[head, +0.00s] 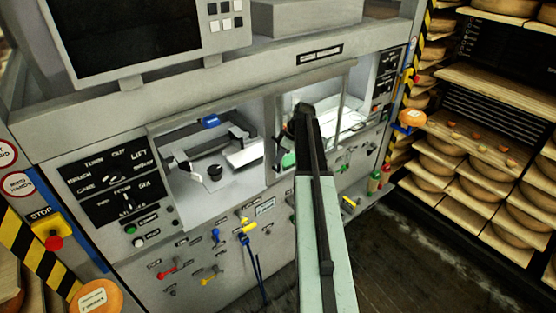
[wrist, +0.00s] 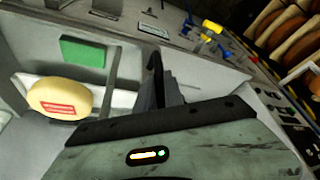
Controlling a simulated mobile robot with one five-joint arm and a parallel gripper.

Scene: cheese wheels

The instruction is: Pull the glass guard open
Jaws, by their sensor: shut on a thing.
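The glass guard (head: 273,136) is a clear pane in a pale frame across the window of the grey machine. It covers the right-hand part of the window, and the left part looks uncovered. My arm crosses in front of it in the head view and hides my fingertips and most of the contact there. In the wrist view my gripper (wrist: 160,88) is shut on a thin dark upright piece (wrist: 153,68), which looks like the guard's handle. A pale frame bar (wrist: 112,70) stands just left of the fingers.
Inside the machine are a yellow cheese wheel (wrist: 60,98) with a red label and a green block (wrist: 83,51). Levers, a control panel (head: 112,187) and a stop button (head: 54,243) surround the window. Shelves of cheese (head: 475,165) stand at the right.

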